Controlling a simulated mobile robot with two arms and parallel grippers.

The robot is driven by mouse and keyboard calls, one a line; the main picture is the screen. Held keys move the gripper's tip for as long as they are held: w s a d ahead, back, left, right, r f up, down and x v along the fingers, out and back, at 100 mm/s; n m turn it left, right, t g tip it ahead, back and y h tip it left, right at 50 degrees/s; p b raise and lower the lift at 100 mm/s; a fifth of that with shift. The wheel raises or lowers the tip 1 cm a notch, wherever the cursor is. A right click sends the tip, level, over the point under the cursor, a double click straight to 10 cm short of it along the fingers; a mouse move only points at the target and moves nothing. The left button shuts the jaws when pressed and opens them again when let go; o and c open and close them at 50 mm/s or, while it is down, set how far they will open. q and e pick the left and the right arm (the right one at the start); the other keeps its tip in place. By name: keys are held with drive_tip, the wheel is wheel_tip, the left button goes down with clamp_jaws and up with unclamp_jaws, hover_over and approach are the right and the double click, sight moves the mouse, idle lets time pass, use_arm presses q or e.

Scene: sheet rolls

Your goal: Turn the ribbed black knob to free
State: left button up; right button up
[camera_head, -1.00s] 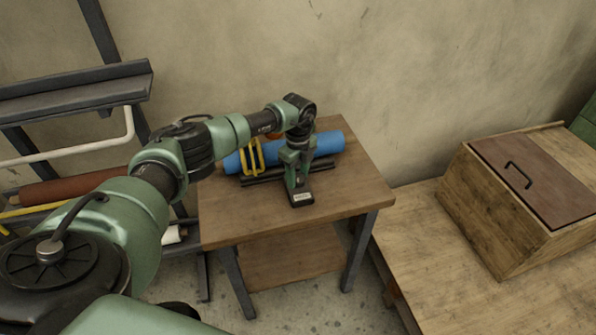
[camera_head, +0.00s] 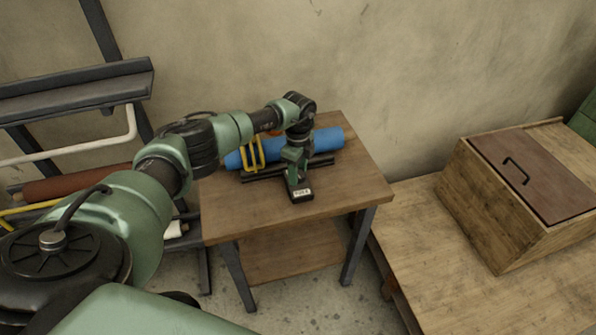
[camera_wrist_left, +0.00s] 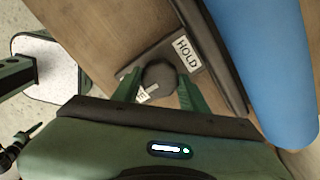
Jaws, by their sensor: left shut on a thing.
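The ribbed black knob (camera_wrist_left: 160,77) sits between the two green fingers of my left gripper (camera_wrist_left: 158,90) in the left wrist view. The fingers are shut on its sides. It sits on a dark plate with a white HOLD label (camera_wrist_left: 187,53) on one side. A second white label (camera_wrist_left: 148,93) is partly covered by the knob and a finger; only its end letter shows. In the head view my left gripper (camera_head: 297,180) points down at the plate on the small wooden table (camera_head: 350,190), and hides the knob. My right gripper is not in view.
A blue roll (camera_head: 328,142) lies behind the plate along a dark bar (camera_head: 262,176), with a yellow frame (camera_head: 252,155) at its left part. A rack with a brown roll (camera_head: 75,187) stands left. A wooden box (camera_head: 500,225) stands on the bench at right.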

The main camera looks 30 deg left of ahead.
use_arm(q)
drive_tip(key=o, duration=1.3)
drive_tip(key=shift+w+a+r, duration=0.1)
drive_tip(key=shift+r, duration=0.05)
drive_tip(key=shift+o, duration=0.3)
wheel_tip(320, 180, up, 8)
drive_tip(key=shift+f+b, duration=0.15)
drive_tip(key=shift+b, duration=0.55)
